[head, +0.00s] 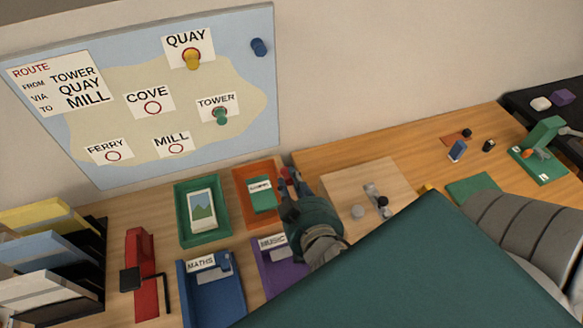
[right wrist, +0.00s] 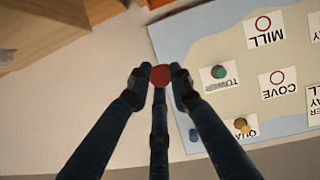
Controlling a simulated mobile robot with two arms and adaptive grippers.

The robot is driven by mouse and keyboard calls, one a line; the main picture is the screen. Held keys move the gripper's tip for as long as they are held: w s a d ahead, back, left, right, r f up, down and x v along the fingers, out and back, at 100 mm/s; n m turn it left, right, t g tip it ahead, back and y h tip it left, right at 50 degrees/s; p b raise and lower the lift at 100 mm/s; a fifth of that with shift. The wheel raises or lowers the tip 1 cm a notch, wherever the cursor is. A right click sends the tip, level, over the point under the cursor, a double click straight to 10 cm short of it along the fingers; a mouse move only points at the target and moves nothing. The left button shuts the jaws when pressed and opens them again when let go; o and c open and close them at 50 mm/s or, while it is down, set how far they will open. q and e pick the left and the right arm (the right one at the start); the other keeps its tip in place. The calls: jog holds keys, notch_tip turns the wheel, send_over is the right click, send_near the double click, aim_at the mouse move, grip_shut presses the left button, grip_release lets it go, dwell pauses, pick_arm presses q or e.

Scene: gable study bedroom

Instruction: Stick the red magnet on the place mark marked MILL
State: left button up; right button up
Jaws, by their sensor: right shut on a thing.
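My right gripper (head: 290,178) is shut on the red magnet (right wrist: 160,75), which sits between its fingertips in the right wrist view. In the head view the magnet is mostly hidden by the fingers. The gripper is in front of the wall below and right of the map board (head: 235,45), apart from it. The MILL place mark (head: 176,148) is an empty red ring on a white card at the board's lower middle; it also shows in the right wrist view (right wrist: 263,23). My left gripper is not in view.
A yellow magnet (head: 192,60) is on QUAY, a green magnet (head: 220,115) on TOWER, and a blue magnet (head: 259,47) near the top right corner. COVE and FERRY rings are empty. Trays, including a green one (head: 180,215), and a red stapler-like tool (head: 140,265) stand below the board.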

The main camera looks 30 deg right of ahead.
jog(key=shift+s+a+b, duration=0.3)
jog(key=shift+s+b, duration=0.05)
jog(key=shift+s, duration=0.65)
jog(key=shift+s+a+b, duration=0.25)
jog(key=shift+s+b, duration=0.05)
jog(key=shift+s, duration=0.65)
